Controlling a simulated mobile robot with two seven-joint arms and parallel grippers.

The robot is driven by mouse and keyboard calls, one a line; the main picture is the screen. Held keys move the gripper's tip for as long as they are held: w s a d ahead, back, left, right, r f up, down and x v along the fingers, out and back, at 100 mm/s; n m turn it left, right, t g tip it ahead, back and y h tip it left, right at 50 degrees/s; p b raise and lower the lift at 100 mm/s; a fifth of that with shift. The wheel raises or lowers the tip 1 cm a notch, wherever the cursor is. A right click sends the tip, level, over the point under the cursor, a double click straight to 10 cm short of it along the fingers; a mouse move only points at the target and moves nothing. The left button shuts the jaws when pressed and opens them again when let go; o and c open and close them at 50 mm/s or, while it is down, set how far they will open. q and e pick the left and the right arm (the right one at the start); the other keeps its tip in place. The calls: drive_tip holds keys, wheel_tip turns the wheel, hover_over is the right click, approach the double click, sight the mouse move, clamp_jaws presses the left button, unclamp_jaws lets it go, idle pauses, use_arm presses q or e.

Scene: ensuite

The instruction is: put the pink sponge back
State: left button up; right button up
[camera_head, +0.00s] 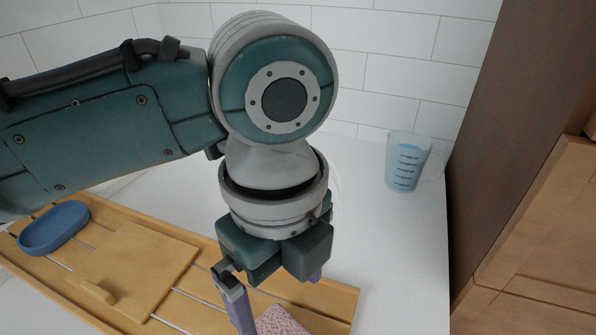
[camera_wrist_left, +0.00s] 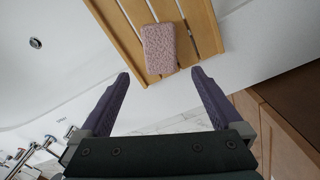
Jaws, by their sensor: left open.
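The pink sponge (camera_head: 282,322) lies near the right end of a slatted wooden tray (camera_head: 340,300), partly cut off by the bottom edge of the head view. In the left wrist view the whole sponge (camera_wrist_left: 159,48) shows lying across the slats, close to the tray's end. My left gripper (camera_head: 277,292) is open and empty above the sponge. In the wrist view its two purple fingers (camera_wrist_left: 161,75) stand apart, one on each side of the sponge's near end, with no visible contact. My right gripper is not in view.
A blue oval dish (camera_head: 54,228) and a wooden board with a small handle (camera_head: 130,275) are on the tray's left part. A clear measuring jug (camera_head: 406,162) stands on the white ledge (camera_head: 390,250). A brown cabinet (camera_head: 545,220) bounds the right. Taps (camera_wrist_left: 30,155) show at lower left.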

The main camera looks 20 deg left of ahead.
use_arm(q)
drive_tip(key=s+d+n+t+h, duration=0.1)
drive_tip(key=s+d+n+h, duration=0.2)
drive_tip(key=s+n, duration=0.4)
drive_tip(key=s+a+r+n+t+y, duration=0.1)
drive_tip(key=s+a+n, duration=0.4)
drive_tip(key=a+n, duration=0.7)
drive_tip(key=shift+a+n+t+y, duration=0.25)
drive_tip(key=shift+n+t+y, duration=0.6)
drive_tip(key=shift+n, duration=0.25)
drive_tip(key=shift+s, duration=0.1)
wheel_tip(320, 180, up, 67)
drive_tip(key=p, duration=6.6)
drive_tip(key=shift+p, duration=0.35)
